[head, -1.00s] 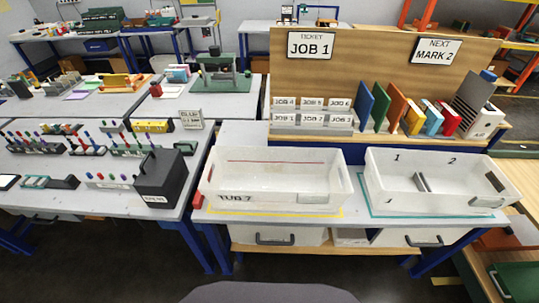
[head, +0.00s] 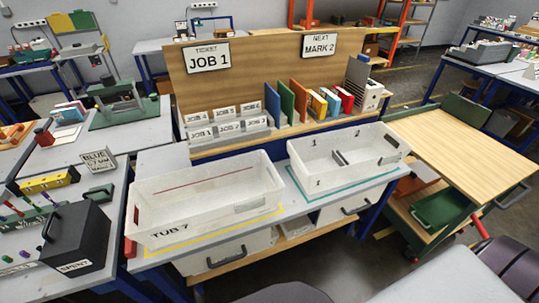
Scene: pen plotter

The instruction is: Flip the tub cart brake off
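A cart (head: 465,140) with a light wooden top and a dark green frame stands at the right. It has a lower shelf with a green bin (head: 440,207) and a dark push handle (head: 513,195) at its right end. A red lever-like piece (head: 480,224) shows near the cart's lower right corner. I cannot tell for certain whether it is the brake, or how it is set. The cart's lower near side is partly hidden by grey shapes at the bottom edge. Neither of my grippers is in view.
The bench left of the cart holds a white tub marked TUB 7 (head: 150,219) and a divided white tub (head: 355,167). A wooden ticket board (head: 255,75) stands behind them. Dark floor (head: 355,250) is free between the bench and the cart's near side.

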